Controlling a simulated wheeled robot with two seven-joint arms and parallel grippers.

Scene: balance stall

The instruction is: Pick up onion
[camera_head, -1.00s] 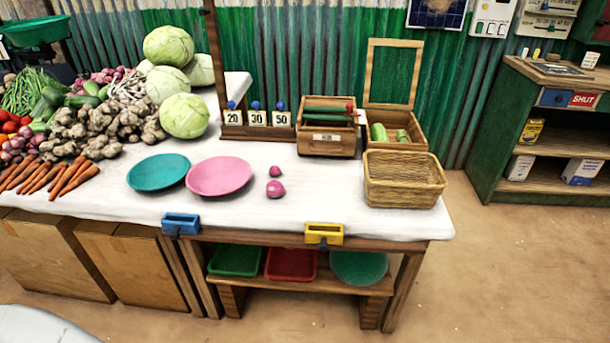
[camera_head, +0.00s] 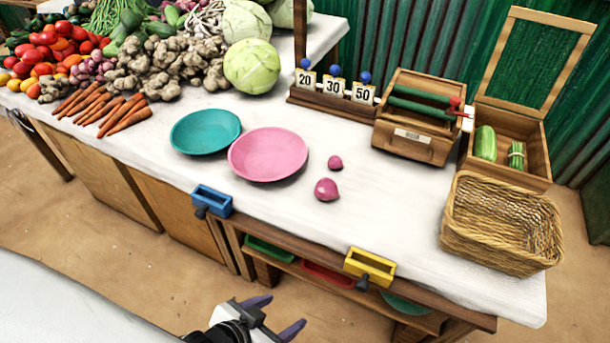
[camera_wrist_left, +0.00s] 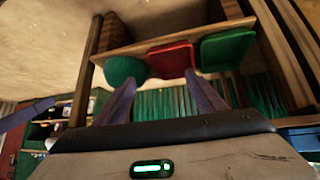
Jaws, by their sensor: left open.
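Two small pink onions lie on the white tabletop, right of the pink plate. The larger onion (camera_head: 326,189) is nearer the front edge and the smaller onion (camera_head: 335,162) sits just behind it. My left gripper (camera_head: 275,315) is in front of the table, lower in the picture than the onions and well apart from them. It is open and empty, and its two fingers also show in the left wrist view (camera_wrist_left: 162,97). That view shows the shelf under the table, not the onions. My right gripper is not in view.
A teal plate (camera_head: 205,131) and a pink plate (camera_head: 268,154) lie left of the onions. A wicker basket (camera_head: 500,222) stands at the right. Blue (camera_head: 212,200) and yellow (camera_head: 370,266) holders are fixed on the front edge. The cloth between onions and basket is clear.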

